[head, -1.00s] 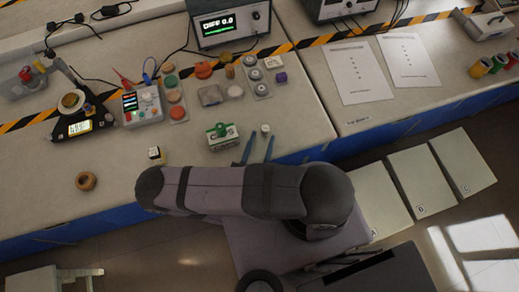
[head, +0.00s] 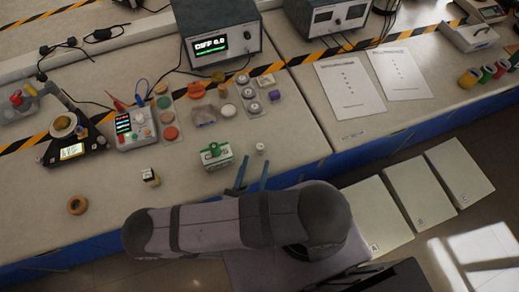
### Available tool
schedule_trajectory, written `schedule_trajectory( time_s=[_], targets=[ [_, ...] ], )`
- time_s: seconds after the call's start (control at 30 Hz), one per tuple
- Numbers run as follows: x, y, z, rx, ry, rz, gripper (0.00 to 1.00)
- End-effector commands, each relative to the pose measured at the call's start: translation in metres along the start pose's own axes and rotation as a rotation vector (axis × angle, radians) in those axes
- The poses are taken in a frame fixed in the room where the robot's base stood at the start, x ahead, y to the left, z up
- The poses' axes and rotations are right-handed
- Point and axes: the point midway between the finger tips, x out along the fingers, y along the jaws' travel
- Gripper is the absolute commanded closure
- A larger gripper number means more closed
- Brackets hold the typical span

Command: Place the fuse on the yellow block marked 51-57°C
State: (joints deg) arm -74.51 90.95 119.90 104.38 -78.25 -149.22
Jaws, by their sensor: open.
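A small pale cylinder (head: 261,148), which may be the fuse, stands on the bench beside the green-and-white box. My gripper (head: 255,161) has two blue fingers spread apart, with nothing held between them. Its tips are just on the near side of the pale cylinder; I cannot tell their height above the bench. A small yellowish block (head: 150,178) with a dark and white top sits to the left on the bench. Its marking is too small to read, so I cannot tell if it is the 51-57°C block.
A green-and-white box (head: 216,155) stands left of the pale cylinder. Behind are a meter with coloured discs (head: 167,115), a scale (head: 72,150) and a display unit (head: 215,40). A brown ring (head: 77,204) lies front left.

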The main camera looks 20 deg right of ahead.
Motion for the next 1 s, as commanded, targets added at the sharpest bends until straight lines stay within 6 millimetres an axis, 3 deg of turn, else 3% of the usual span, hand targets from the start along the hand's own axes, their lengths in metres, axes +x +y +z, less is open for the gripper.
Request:
schedule_trajectory(
  time_s=[0.17, 1.0],
  targets=[
    [0.002, 0.000, 0.001, 0.132, -0.001, -0.002, 0.57],
    [0.017, 0.002, 0.005, 1.434, -0.007, 0.003, 0.57]
  ],
)
